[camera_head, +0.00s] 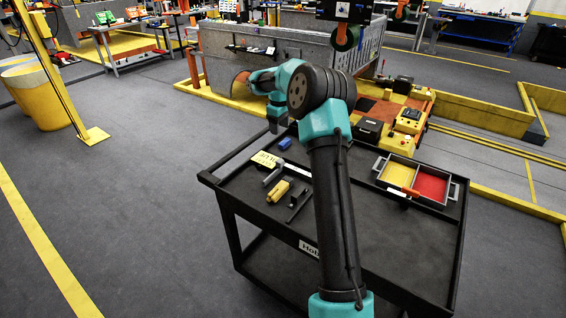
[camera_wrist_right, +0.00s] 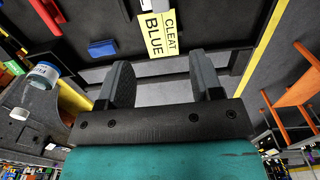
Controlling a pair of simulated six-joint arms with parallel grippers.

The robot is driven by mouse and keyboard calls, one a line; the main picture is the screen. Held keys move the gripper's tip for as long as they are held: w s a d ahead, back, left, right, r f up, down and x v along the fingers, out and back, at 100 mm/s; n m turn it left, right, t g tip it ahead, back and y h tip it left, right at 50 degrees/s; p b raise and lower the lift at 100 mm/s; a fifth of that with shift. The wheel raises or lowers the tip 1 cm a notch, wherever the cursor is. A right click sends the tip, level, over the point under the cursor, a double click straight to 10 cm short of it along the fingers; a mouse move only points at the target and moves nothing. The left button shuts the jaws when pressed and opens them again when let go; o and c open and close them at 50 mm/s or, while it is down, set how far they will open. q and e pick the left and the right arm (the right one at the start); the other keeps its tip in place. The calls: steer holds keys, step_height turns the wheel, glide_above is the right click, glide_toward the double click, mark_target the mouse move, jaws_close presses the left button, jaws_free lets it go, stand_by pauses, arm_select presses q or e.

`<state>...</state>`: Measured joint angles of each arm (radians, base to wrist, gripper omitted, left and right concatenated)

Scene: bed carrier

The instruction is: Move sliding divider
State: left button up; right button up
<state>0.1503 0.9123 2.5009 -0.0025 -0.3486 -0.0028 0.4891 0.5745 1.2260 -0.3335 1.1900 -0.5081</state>
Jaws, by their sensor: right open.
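A grey two-compartment tray (camera_head: 456,189) sits on the right part of the black cart top, with a yellow floor (camera_head: 397,173) on its left and a red floor (camera_head: 430,184) on its right. The divider (camera_head: 413,177) appears as a thin wall between them; its exact shape is too small to tell. My right gripper (camera_head: 277,122) hangs over the far left edge of the cart, well away from the tray. Its fingers are spread and empty in the right wrist view (camera_wrist_right: 163,82). My left gripper is not in view.
My arm crosses the cart's middle. The front right is clear.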

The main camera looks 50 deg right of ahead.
mark_target(280, 161)
steer(key=shift+f, duration=0.15)
step_height(280, 161, down, 17)
steer(key=shift+f, duration=0.1)
stand_by(0.6)
steer(key=shift+c, duration=0.4)
jaws_close()
